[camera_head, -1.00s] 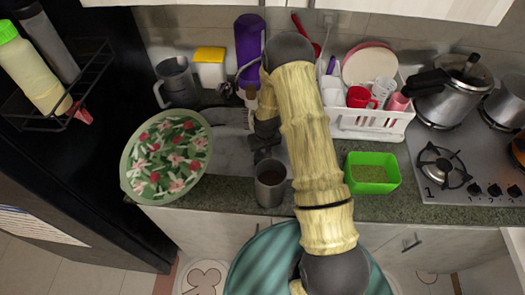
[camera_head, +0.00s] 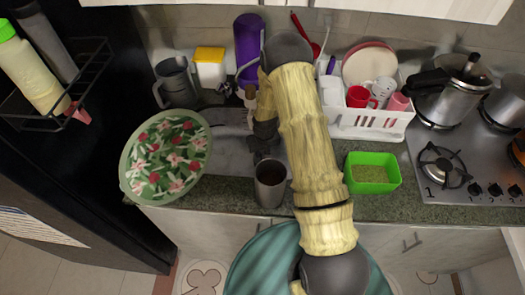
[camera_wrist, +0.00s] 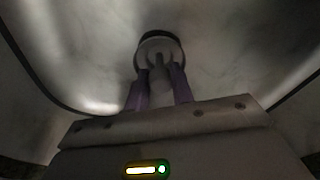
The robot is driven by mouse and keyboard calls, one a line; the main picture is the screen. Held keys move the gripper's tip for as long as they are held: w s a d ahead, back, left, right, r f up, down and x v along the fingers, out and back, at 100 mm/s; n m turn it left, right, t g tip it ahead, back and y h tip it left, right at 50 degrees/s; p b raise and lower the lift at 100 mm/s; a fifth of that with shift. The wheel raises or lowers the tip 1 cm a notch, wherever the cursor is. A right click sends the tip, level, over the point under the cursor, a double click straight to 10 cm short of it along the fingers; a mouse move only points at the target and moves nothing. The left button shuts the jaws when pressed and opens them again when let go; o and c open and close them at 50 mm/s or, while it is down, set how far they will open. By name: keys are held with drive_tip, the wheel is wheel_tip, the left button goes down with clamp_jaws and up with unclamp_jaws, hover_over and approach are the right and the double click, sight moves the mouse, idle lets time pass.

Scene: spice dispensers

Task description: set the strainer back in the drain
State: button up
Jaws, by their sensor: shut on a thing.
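In the wrist view, my gripper (camera_wrist: 158,82) has its two purple fingers closed around the central stem of the strainer (camera_wrist: 153,48). The strainer is a pale round disc with a knob, at the upper middle. A dark crescent of the drain (camera_wrist: 160,35) shows just beyond its far rim. The strainer overlaps the drain; I cannot tell whether it is seated or slightly above it. In the head view, the sink basin (camera_head: 228,155) is partly covered by my arm, and the fingers, strainer and drain are hidden.
A floral plate (camera_head: 165,157) stands left of the sink. A metal cup (camera_head: 270,184) stands at the sink's front edge, close to my arm. A green sponge box (camera_head: 372,173) and a white dish rack (camera_head: 370,125) are to the right. A purple bottle (camera_head: 249,50) stands behind.

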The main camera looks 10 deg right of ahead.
drive_tip(key=shift+f+b, duration=0.7)
drive_tip(key=shift+f, duration=0.35)
drive_tip(key=o, duration=1)
drive_tip(key=shift+r, duration=0.15)
wheel_tip(320, 180, up, 17)
drive_tip(key=s+b, duration=0.2)
drive_tip(key=shift+d, duration=0.1)
drive_tip(key=s+r+p, duration=0.8)
drive_tip(key=s+r, duration=0.1)
drive_tip(key=r, duration=0.3)
drive_tip(key=s+r+m+t+p, duration=0.1)
drive_tip(key=s+r+p, duration=0.7)
drive_tip(key=r, duration=0.5)
drive_tip(key=shift+s+d+r, duration=0.2)
drive_tip(key=shift+s+r, duration=0.05)
drive_tip(key=shift+s, duration=0.5)
